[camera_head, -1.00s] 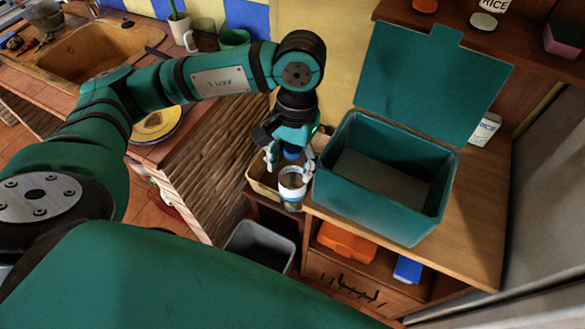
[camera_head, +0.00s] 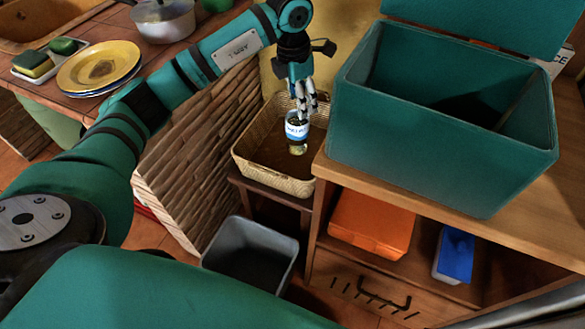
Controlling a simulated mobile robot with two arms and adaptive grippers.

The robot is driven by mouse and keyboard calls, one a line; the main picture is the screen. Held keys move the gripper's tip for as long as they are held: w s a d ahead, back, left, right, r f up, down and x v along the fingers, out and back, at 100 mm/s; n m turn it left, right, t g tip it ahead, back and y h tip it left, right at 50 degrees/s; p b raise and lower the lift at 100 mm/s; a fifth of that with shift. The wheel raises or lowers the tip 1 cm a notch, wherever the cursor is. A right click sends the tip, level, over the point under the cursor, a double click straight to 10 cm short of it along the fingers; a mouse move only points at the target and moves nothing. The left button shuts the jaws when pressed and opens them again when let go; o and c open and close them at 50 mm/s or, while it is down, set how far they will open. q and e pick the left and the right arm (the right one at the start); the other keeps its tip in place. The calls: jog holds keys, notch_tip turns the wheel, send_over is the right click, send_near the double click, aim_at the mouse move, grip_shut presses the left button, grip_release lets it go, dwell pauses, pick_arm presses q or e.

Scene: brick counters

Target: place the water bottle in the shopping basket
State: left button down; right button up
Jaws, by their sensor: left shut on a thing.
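The water bottle (camera_head: 297,132) is small and upright, with a white and blue label. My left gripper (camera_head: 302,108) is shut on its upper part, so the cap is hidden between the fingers. The bottle shows in front of the inside of a tan woven basket (camera_head: 262,179), which stands on a low dark shelf between the brick counter and the wooden cabinet. I cannot tell whether the bottle's bottom touches the basket floor. My right gripper is not in view.
A large open teal box (camera_head: 425,150) stands on the wooden cabinet right of the basket. A grey bin (camera_head: 250,257) is on the floor below. An orange box (camera_head: 370,224) and a blue item (camera_head: 455,254) sit on the cabinet shelf. Plates (camera_head: 99,68) lie on the brick counter.

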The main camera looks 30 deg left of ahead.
pick_arm(q)
notch_tip(320, 180, down, 15)
jog(key=w+a+n+b, duration=0.2)
jog(key=n+b, duration=0.2)
jog(key=n, duration=0.1)
jog(key=shift+w+r+y+b, duration=0.15)
jog(key=shift+w+y+b, duration=0.1)
jog(key=shift+y+b, duration=0.05)
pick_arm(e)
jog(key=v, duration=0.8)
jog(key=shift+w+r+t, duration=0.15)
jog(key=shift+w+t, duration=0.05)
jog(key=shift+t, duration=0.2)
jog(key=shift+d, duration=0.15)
pick_arm(q)
jog(key=c, duration=0.5)
grip_release()
jog(key=r, duration=0.4)
jog(key=s+r+p, duration=0.1)
jog(key=r, duration=0.3)
jog(key=r+p, duration=0.1)
jog(key=r, duration=0.3)
jog(key=shift+s+a, duration=0.15)
jog(key=shift+s, duration=0.15)
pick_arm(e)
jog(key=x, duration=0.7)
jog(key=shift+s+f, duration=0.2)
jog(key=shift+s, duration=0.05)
